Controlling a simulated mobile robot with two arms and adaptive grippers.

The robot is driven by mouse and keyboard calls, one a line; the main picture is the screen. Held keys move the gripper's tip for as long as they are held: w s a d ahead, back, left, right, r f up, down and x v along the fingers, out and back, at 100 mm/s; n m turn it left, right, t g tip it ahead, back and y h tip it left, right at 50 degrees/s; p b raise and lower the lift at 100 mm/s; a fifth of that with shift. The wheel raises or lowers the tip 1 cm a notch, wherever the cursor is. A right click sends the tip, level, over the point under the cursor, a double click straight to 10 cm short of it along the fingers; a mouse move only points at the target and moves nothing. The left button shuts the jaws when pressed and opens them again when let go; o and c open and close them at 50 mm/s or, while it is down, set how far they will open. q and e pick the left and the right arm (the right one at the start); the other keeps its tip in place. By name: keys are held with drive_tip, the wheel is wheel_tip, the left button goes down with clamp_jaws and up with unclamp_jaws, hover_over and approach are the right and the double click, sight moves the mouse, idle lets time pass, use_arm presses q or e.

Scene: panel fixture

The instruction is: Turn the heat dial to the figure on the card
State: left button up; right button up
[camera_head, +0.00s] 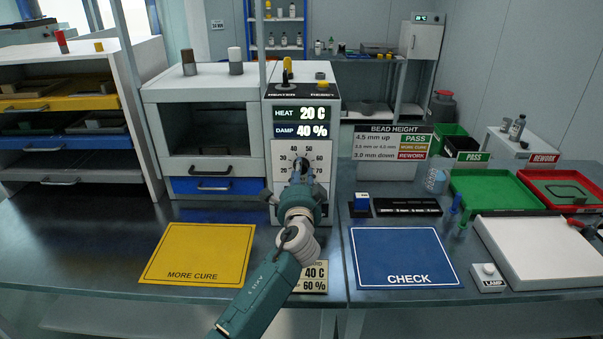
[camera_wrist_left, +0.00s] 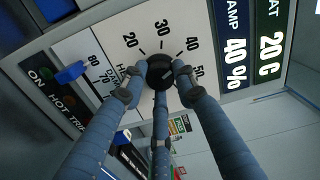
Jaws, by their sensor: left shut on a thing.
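The heat dial (camera_wrist_left: 160,68) is a black round knob on a white panel, with 20, 30, 40 and 50 printed around it in the left wrist view. My left gripper (camera_wrist_left: 161,82) is shut on the knob, its fingers around it. I cannot tell which figure the dial mark points at. The display (camera_head: 300,122) reads HEAT 20 C and DAMP 40 %. The card (camera_head: 314,277) reads 40 C and 60 %, partly hidden by my arm. My right gripper is not in view.
A blue knob (camera_wrist_left: 69,73) on the damp scale sits beside the heat dial. A yellow MORE CURE mat (camera_head: 200,252) and a blue CHECK mat (camera_head: 401,256) lie empty on the bench. A white oven cabinet (camera_head: 205,92) stands left of the panel; green and red trays lie right.

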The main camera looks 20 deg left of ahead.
use_arm(q)
drive_tip(key=o, duration=0.9)
drive_tip(key=shift+a+f, duration=0.15)
drive_tip(key=shift+f, duration=0.15)
drive_tip(key=shift+c, duration=0.2)
drive_tip(key=shift+o, duration=1.4)
drive_tip(key=shift+s, duration=0.1)
drive_tip(key=shift+r, duration=0.15)
drive_tip(key=v, duration=1.2)
